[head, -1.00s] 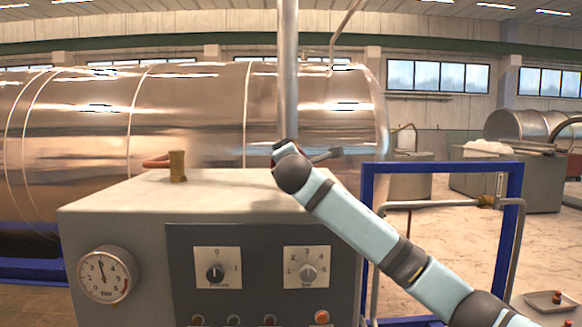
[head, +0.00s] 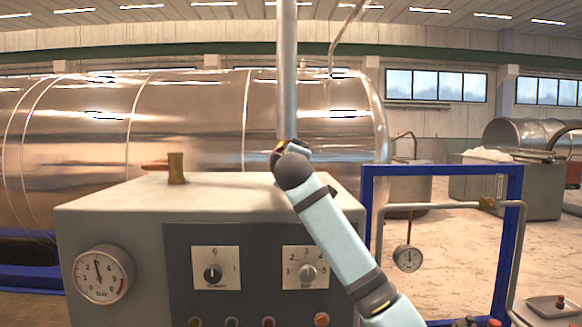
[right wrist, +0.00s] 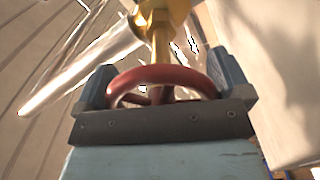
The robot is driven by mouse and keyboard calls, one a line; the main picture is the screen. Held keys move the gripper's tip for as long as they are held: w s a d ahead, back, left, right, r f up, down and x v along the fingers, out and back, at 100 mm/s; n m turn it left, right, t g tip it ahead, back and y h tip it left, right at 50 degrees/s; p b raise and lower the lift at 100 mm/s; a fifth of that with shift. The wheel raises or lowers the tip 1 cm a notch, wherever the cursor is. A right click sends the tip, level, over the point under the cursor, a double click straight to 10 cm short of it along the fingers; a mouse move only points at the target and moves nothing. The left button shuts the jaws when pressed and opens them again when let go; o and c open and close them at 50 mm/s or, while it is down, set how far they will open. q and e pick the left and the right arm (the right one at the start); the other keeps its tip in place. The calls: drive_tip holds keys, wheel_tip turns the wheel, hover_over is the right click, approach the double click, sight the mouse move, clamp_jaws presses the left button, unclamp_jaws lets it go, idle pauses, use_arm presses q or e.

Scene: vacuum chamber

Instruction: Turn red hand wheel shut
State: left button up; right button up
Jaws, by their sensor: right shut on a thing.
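The red hand wheel (right wrist: 165,74) is in the right wrist view, on a brass stem and valve body (right wrist: 158,22) just beyond it. My right gripper (right wrist: 166,82) has one finger on each side of the wheel and is shut on its rim. In the head view my right gripper (head: 283,153) is at the foot of the vertical steel pipe, behind the control box top. There my own wrist hides the wheel. My left gripper is in neither view.
A blue frame (head: 511,215) with a second gauge (head: 407,258) is to the right. The large shiny tank (head: 190,120) fills the back.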

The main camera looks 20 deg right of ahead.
drive_tip(key=shift+f+m, duration=0.15)
drive_tip(key=shift+m, duration=0.85)
drive_tip(key=o, duration=0.5)
drive_tip(key=shift+s, duration=0.1)
drive_tip(key=b+v, duration=0.3)
drive_tip(key=v, duration=1)
drive_tip(key=shift+s+a+b, duration=0.15)
drive_tip(key=shift+s+b, duration=0.15)
drive_tip(key=shift+s, duration=0.05)
